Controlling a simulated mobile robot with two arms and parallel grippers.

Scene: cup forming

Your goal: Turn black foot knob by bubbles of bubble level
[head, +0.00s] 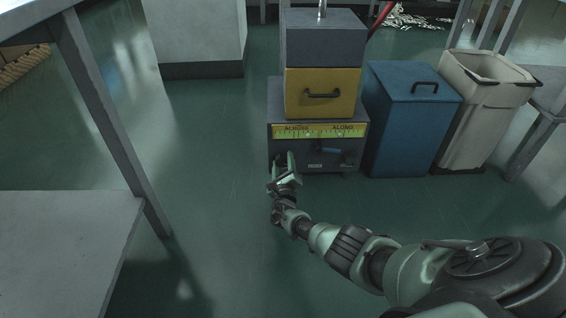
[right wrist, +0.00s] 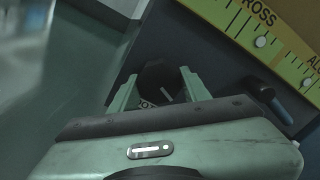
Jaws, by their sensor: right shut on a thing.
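The black foot knob (right wrist: 160,82) shows between the two fingers of my right gripper (right wrist: 159,92) in the right wrist view. The fingers are closed on its sides, and a white mark shows on its face. In the head view my right gripper (head: 284,166) is at the lower left of the machine's front and hides this knob. The yellow-green bubble level (head: 320,131) runs across the front above, marked ACROSS and ALONG. In the right wrist view the level (right wrist: 240,22) shows a pale bubble below ACROSS and another near ALONG. My left gripper is out of view.
The grey machine (head: 277,100) carries a yellow drawer (head: 320,78). A blue-handled lever (head: 331,150) sits right of my gripper. A blue bin (head: 405,125) and a pale bin (head: 475,115) stand at right. A grey table (head: 65,235) is at left; the floor between is clear.

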